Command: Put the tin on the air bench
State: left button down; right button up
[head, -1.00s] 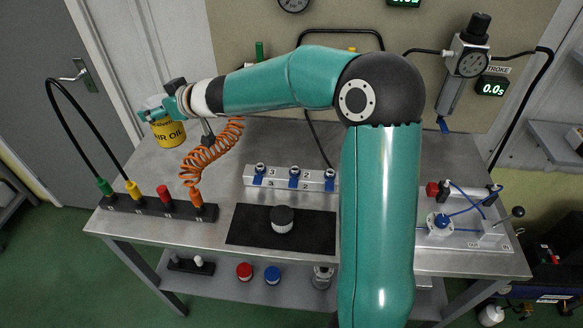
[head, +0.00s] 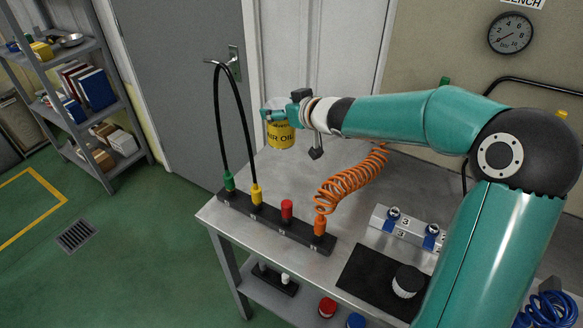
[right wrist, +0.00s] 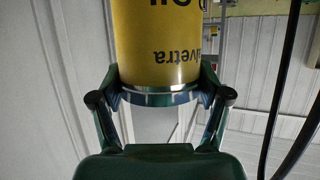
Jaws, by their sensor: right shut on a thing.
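The tin is yellow with dark "AIR OIL" lettering. It shows in the head view (head: 281,135) and fills the top of the right wrist view (right wrist: 158,40). My right gripper (head: 273,114) is shut on the tin, its fingers (right wrist: 161,92) on both sides of one end. The tin is near the back left corner of the metal air bench (head: 300,172). The head view does not make clear whether it is over the top or just past the edge, or any gap below. My left gripper is out of view.
A black strip (head: 270,222) with coloured connectors and a looped black hose (head: 243,100) lines the bench's left end. An orange coiled hose (head: 345,187) rises beside it. Bare metal lies between.

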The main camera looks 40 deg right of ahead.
aim_at(282, 143)
notch_tip(282, 143, down, 11)
jog(key=b, duration=0.5)
jog(key=shift+r+b, duration=0.2)
jog(key=shift+b, duration=0.1)
notch_tip(282, 143, down, 5)
jog(key=shift+f+b, duration=0.15)
jog(key=shift+b, duration=0.35)
jog(key=shift+f, duration=0.15)
jog(key=o, duration=1.7)
jog(key=shift+c, duration=0.2)
